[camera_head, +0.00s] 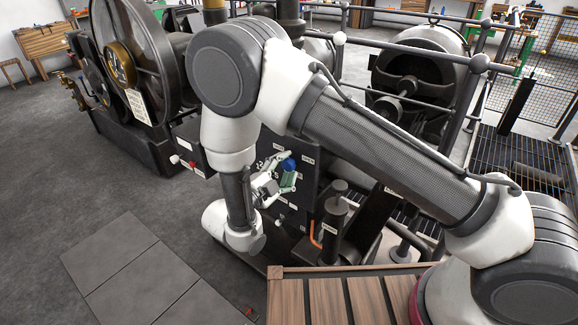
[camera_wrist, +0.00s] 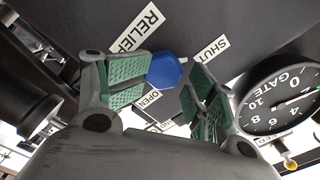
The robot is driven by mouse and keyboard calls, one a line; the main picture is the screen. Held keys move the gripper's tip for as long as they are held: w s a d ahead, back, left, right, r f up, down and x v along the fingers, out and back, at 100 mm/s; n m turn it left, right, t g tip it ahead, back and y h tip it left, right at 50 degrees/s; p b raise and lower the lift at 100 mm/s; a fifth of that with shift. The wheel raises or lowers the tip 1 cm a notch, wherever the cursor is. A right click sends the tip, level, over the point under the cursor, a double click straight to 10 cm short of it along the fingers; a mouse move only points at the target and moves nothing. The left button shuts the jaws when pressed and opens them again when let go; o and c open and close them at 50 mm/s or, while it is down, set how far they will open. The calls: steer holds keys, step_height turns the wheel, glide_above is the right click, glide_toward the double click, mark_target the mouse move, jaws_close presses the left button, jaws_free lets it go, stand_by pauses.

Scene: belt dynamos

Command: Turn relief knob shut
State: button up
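The relief knob is a blue, faceted knob (camera_wrist: 166,71) on a dark panel, near the middle of the wrist view. It also shows as a small blue spot in the head view (camera_head: 289,164). White labels around it read RELIEF (camera_wrist: 138,27), SHUT (camera_wrist: 209,47) and OPEN (camera_wrist: 150,98). My gripper (camera_wrist: 164,84) is open, with green-padded fingers on either side of the knob in the picture. Gaps show between pads and knob, most clearly on the right. In the head view my gripper (camera_head: 283,184) is at the panel, partly behind my arm. I cannot tell the knob's exact angle.
A round GATE gauge (camera_wrist: 283,97) is close to the right finger. A dark cylinder (camera_wrist: 27,98) is at the left of the wrist view. A wooden slatted bench (camera_head: 330,300) stands in front of the machine. Railings (camera_head: 420,48) run behind. Open floor (camera_head: 60,200) lies left.

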steer(key=shift+s, duration=0.25)
steer(key=v, duration=1.1)
steer(key=shift+s+a, duration=0.25)
steer(key=shift+s, duration=0.1)
steer(key=shift+r, duration=0.1)
